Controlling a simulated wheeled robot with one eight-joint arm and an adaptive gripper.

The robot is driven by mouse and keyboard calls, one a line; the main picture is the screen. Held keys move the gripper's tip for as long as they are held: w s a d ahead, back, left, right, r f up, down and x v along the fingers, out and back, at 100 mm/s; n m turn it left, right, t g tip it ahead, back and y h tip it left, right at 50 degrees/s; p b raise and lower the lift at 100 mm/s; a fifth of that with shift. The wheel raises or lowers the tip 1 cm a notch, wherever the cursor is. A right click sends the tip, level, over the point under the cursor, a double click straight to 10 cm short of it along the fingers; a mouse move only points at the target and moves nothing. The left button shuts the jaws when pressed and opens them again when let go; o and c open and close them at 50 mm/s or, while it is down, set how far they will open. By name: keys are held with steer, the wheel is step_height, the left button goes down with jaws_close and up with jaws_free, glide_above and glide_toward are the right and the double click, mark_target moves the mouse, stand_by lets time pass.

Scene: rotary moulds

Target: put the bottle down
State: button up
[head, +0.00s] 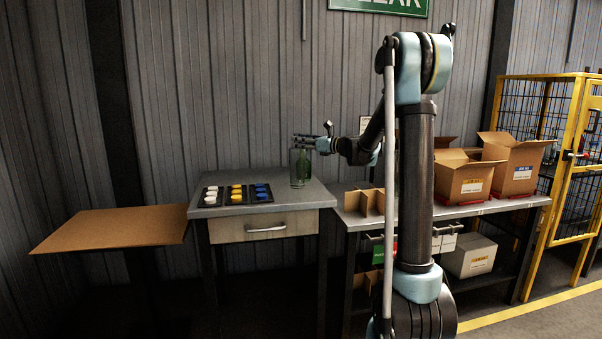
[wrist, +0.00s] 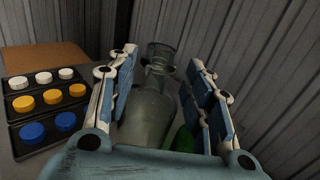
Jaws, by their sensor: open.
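A clear glass bottle (wrist: 148,118) lies between the two blue-padded fingers of my gripper (wrist: 163,62) in the wrist view. The fingers are spread, with a gap on the right side of the bottle. In the head view the clear bottle (head: 293,166) appears upright on the small grey table (head: 262,200), near its back right. My gripper (head: 300,141) is level with the bottle's top there. A green bottle (head: 303,169) overlaps it in the head view. Part of something green (wrist: 185,143) shows beside the right finger in the wrist view.
A black tray (head: 223,204) of white, yellow and blue caps sits left of the bottles. A brown board (head: 115,228) is further left. The right bench (head: 490,207) carries a cardboard divider (head: 366,203) and open cartons (head: 468,178). A corrugated wall stands close behind.

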steer(key=shift+x, duration=1.1)
steer(key=shift+c, duration=0.6)
jaws_close()
